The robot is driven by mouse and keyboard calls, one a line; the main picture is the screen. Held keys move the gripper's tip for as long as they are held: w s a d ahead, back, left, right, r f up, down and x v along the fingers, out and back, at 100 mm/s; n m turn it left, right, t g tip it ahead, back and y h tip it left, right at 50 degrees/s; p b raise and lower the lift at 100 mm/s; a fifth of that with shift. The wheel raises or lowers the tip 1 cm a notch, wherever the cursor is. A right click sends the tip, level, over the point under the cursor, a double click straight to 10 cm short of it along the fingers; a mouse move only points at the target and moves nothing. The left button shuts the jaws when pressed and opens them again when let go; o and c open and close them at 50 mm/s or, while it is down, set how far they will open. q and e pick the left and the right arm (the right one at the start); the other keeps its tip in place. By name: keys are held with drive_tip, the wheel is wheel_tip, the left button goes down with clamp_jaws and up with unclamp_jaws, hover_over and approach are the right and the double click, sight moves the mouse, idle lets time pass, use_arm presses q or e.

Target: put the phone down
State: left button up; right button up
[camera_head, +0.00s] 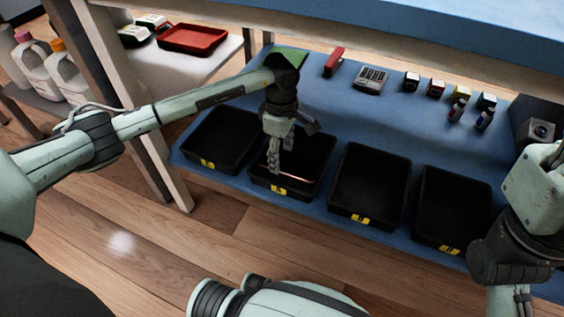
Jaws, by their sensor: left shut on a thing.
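My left gripper (273,168) points down into the second black tray from the left (303,197). It is shut on the phone (293,177), which shows only as a thin, bright, reddish edge at the fingertips, inside the tray's outline. Most of the phone is hidden by the fingers or lost in the dark tray. I cannot tell whether it touches the tray floor. My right gripper (523,302) is partly in view at the lower right edge, cut off by the frame, and its jaws cannot be made out.
Three other black trays with yellow labels stand in the row: far left (190,150), third (335,200) and fourth (424,228). Behind them on the blue table (325,115) are a red stapler (334,62), a calculator (371,79) and several small boxes and bottles.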

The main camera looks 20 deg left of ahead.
sight(281, 160)
use_arm(q)
drive_tip(key=shift+f, duration=1.55)
drive_tip(key=shift+f+b, duration=0.15)
drive_tip(key=shift+b, duration=0.2)
drive_tip(key=o, duration=1.3)
wheel_tip(281, 160, up, 12)
drive_tip(key=p, duration=0.3)
